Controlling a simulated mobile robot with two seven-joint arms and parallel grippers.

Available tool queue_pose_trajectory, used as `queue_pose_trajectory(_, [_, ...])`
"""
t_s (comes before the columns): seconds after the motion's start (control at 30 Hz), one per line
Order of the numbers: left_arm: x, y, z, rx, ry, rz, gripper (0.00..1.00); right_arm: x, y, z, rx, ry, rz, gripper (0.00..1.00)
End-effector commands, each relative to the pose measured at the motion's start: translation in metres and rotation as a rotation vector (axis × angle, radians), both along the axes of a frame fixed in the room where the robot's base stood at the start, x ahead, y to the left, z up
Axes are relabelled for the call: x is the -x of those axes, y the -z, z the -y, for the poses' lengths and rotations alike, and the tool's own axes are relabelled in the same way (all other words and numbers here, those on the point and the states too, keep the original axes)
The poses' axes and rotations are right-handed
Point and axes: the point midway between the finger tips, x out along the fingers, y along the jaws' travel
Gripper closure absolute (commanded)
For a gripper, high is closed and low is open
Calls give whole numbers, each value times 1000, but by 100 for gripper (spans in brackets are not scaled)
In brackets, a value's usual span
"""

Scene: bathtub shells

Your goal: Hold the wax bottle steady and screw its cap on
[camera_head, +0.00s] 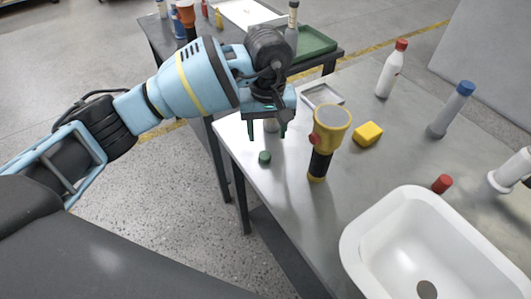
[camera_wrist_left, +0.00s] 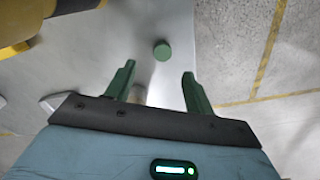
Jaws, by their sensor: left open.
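My left gripper (camera_head: 267,132) is open above the near left edge of the grey table, fingers pointing down. It also shows in the left wrist view (camera_wrist_left: 160,72), with a gap between its fingers. A green cap (camera_head: 264,157) lies on the table close to the edge, just in front of the gripper; it also shows in the left wrist view (camera_wrist_left: 162,50). My right gripper is not visible.
A yellow and black flashlight (camera_head: 320,150) stands right of the gripper, near a yellow block (camera_head: 368,134) and a grey tray (camera_head: 322,96). A red-capped bottle (camera_head: 390,70), blue-capped bottle (camera_head: 448,113), loose red cap (camera_head: 442,184) and white basin (camera_head: 395,225) are farther right.

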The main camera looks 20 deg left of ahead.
Motion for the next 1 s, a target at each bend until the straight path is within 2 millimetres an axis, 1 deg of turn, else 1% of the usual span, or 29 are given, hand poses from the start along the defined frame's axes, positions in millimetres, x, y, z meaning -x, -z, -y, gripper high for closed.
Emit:
queue_pose_trajectory(0.07, [0,3,0,0,-1,-1,47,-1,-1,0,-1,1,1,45])
queue_pose_trajectory(0.33, [1,26,0,1,-1,-3,47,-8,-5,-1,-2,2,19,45])
queue_pose_trajectory(0.57, [0,26,0,1,-1,0,47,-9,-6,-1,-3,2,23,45])
queue_pose_trajectory(0.67, [1,30,-1,2,-1,-1,47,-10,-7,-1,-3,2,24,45])
queue_pose_trajectory(0.87, [4,55,-5,3,-2,-3,47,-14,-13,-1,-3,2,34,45])
queue_pose_trajectory(1.0, [3,72,-5,2,-1,-2,47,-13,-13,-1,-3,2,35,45])
